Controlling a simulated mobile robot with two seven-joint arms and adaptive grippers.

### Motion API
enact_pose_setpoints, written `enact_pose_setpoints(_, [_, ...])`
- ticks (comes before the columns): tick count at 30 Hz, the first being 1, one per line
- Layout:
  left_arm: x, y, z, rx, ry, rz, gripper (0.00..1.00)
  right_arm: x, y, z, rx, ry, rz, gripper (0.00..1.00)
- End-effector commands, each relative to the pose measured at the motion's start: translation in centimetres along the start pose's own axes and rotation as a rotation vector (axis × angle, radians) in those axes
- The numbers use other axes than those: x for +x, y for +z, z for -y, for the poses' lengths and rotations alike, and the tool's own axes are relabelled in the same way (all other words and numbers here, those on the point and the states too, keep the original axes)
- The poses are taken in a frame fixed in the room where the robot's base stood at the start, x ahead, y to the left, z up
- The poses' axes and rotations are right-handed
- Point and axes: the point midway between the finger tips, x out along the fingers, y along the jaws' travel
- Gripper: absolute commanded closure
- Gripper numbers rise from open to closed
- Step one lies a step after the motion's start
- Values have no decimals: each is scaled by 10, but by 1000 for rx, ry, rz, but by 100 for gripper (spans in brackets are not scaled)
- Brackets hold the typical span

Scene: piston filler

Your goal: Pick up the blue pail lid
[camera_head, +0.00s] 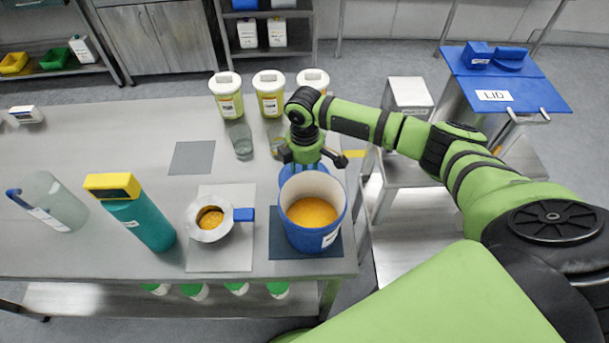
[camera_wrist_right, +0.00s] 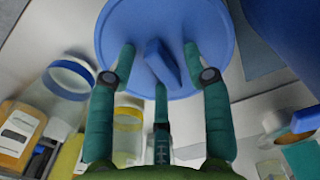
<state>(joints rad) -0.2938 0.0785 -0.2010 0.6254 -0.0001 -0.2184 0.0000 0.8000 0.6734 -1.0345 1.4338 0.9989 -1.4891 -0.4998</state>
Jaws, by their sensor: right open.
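The blue pail lid (camera_wrist_right: 215,45) is a round blue disc with a raised fin-like handle (camera_wrist_right: 160,62), filling the top middle of the right wrist view. In the head view a strip of the lid (camera_head: 289,173) shows just behind the blue pail (camera_head: 312,238), the rest hidden by pail and gripper. My right gripper (camera_head: 304,162) is over the lid; in the wrist view its three green fingers (camera_wrist_right: 160,68) are spread around the handle, with gaps visible. The pail is open and holds orange material. My left gripper is in neither view.
Close by are a clear glass (camera_head: 240,140), several yellow lidded tubs (camera_head: 229,100), and a funnel-like vessel (camera_head: 209,222).

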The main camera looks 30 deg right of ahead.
Motion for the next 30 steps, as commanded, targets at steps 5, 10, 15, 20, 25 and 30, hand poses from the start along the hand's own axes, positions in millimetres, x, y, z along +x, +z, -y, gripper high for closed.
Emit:
enact_pose_setpoints(5, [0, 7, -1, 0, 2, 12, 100, 0, 0, 0, 0, 0, 0, 74])
enact_pose_setpoints(10, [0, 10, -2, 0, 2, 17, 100, 0, 0, 0, 0, 0, 0, 100])
enact_pose_setpoints(15, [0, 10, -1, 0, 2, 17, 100, 0, 0, 0, 0, 0, 0, 100])
enact_pose_setpoints(20, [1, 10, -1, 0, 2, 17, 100, -2, 0, 0, 0, 1, -1, 100])
enact_pose_setpoints(25, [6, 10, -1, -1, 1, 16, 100, -16, 0, -1, 0, 3, -3, 100])
enact_pose_setpoints(30, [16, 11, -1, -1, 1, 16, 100, -42, 2, -2, 2, 4, -2, 100])
